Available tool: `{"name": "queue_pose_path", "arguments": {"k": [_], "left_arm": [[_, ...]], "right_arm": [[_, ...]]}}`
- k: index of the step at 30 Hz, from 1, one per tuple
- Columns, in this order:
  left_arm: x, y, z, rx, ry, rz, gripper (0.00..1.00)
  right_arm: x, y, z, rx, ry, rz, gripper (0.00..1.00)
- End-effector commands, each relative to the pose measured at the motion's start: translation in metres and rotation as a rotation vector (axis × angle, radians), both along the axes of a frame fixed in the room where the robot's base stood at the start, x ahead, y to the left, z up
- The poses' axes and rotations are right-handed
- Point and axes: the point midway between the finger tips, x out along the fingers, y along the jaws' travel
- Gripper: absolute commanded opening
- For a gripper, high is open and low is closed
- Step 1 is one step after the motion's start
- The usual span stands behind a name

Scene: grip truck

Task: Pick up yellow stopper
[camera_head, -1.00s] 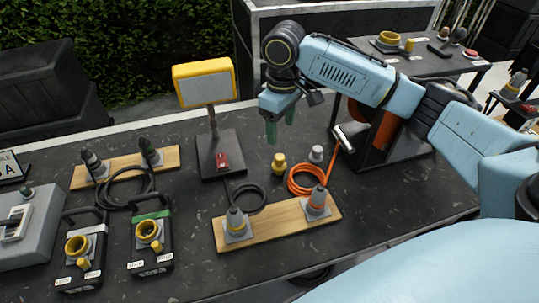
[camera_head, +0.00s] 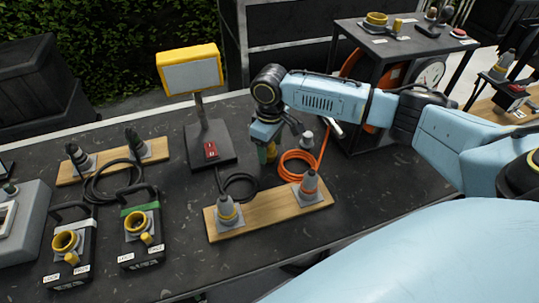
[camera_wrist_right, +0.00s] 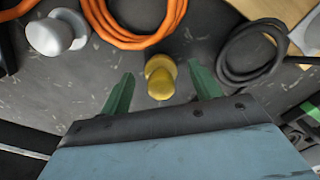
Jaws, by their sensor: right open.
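The yellow stopper (camera_wrist_right: 160,77) is a small knobbed plug on the dark table. In the wrist view it lies between the two green fingers of my right gripper (camera_wrist_right: 159,72), with a gap on each side. In the head view the stopper (camera_head: 272,152) is partly hidden by my right gripper (camera_head: 266,155), which points down over it. My right gripper is open and holds nothing. My left gripper is not in view.
A grey stopper (camera_head: 306,139) stands close by, beside the orange cable coil (camera_head: 300,163). A wooden board (camera_head: 265,208) with two cone-shaped plugs lies in front. A yellow-framed lamp (camera_head: 189,69) rises behind left. Yellow-capped boxes (camera_head: 142,238) stand at front left.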

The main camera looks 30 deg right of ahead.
Motion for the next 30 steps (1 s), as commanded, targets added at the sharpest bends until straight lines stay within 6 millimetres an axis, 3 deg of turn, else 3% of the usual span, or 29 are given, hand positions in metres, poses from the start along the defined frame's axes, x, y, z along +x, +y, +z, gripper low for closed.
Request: {"name": "queue_pose_path", "arguments": {"k": [7,18,26,30], "left_arm": [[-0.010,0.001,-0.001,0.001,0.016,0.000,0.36],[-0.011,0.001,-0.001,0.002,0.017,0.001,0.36],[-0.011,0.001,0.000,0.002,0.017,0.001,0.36],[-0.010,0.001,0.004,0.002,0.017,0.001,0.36]], "right_arm": [[0.000,0.000,-0.001,0.000,-0.001,0.000,0.60],[0.000,0.000,0.000,0.001,-0.002,0.000,0.14],[0.001,0.000,0.004,0.001,-0.003,0.000,0.14],[0.001,0.000,0.024,0.002,-0.004,0.000,0.14]]}}
